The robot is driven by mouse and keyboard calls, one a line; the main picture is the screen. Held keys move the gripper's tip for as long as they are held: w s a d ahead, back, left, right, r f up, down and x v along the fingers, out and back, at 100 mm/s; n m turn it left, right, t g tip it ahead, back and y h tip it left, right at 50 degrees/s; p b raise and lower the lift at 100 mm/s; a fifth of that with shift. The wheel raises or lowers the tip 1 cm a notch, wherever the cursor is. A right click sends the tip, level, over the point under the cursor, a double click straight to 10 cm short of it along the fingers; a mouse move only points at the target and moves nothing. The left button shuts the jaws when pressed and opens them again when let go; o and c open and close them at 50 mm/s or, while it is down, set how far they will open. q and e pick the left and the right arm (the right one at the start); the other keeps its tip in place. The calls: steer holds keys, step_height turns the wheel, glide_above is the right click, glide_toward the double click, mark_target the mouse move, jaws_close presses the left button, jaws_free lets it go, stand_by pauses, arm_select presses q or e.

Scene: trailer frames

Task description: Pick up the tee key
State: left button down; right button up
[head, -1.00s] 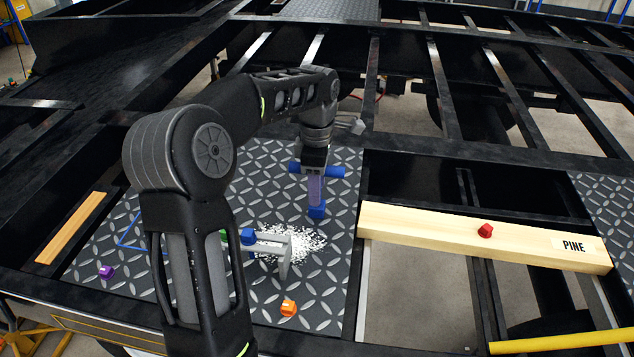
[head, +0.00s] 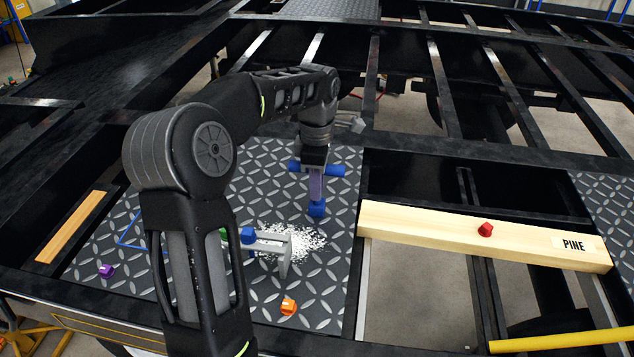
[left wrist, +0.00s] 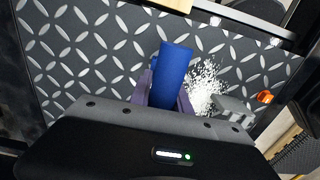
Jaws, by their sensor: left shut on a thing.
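The tee key (head: 316,210) is blue, with a crossbar showing on both sides of my left gripper and a blue lower end below the fingers. It stands about upright at the back of the dark tread plate (head: 335,265). My left gripper (head: 316,196) points down, its purple fingers shut on the tee key and hiding part of its stem. In the left wrist view the blue bar of the key (left wrist: 173,75) shows between the fingers. I cannot tell whether its lower end touches the plate. My right gripper is not in view.
White granules (head: 308,240) lie beside a grey and blue clamp-like tool (head: 272,246). An orange piece (head: 288,307) and a purple piece (head: 106,271) lie on the plate. A pine plank (head: 420,227) bearing a red piece (head: 485,230) spans open frame gaps at right.

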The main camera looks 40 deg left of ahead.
arm_select(q)
steer(key=shift+r, duration=0.65)
step_height(320, 180, up, 3)
steer(key=shift+f, duration=0.1)
step_height(320, 180, up, 5)
steer(key=p, duration=0.3)
steer(key=shift+r+p, duration=0.5)
steer(key=shift+p, duration=0.1)
